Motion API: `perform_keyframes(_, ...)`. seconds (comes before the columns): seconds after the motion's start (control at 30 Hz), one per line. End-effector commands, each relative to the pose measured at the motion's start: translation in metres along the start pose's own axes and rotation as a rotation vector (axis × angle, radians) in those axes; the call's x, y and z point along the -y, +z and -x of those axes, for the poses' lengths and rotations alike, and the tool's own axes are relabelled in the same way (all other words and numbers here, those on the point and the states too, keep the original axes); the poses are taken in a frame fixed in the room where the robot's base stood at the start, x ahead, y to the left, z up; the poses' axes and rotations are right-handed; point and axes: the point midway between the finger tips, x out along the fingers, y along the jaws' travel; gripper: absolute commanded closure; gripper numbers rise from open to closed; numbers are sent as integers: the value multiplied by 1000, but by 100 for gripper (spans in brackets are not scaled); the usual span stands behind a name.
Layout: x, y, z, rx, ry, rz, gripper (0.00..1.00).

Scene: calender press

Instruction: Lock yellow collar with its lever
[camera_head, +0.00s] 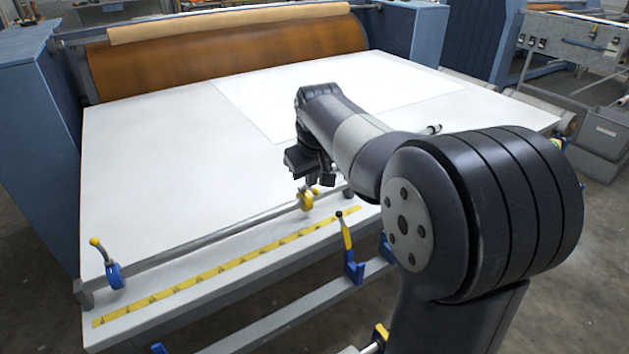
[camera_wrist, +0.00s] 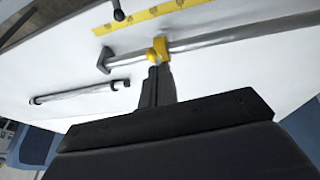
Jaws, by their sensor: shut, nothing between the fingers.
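The yellow collar (camera_head: 306,201) sits on the long grey rail along the front of the white table. It also shows in the wrist view (camera_wrist: 164,49), with a rounded yellow part (camera_wrist: 152,56) beside it that looks like its lever. My gripper (camera_head: 309,183) is just above the collar, pointing down. In the wrist view my gripper's fingers (camera_wrist: 154,70) are together, with their tips at or very close to the yellow lever part. Whether they touch it I cannot tell. The fingers hide part of the lever.
A blue collar with a yellow-tipped lever (camera_head: 114,275) is at the rail's left end. A yellow measuring strip (camera_head: 225,268) lies along the table's front edge. A blue-based yellow lever (camera_head: 348,245) stands in front. A loose grey rod (camera_wrist: 80,92) lies on the table. The white tabletop (camera_head: 160,150) is mostly clear.

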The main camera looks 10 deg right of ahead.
Motion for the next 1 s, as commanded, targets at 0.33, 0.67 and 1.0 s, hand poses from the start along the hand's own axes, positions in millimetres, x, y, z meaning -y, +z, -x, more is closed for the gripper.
perform_keyframes(0.33, -6, 4, -22, -2, 0, 0, 100)
perform_keyframes(0.67, -6, 5, -23, -3, 0, 0, 100)
perform_keyframes(1.0, -5, 10, -26, -49, 0, -7, 100)
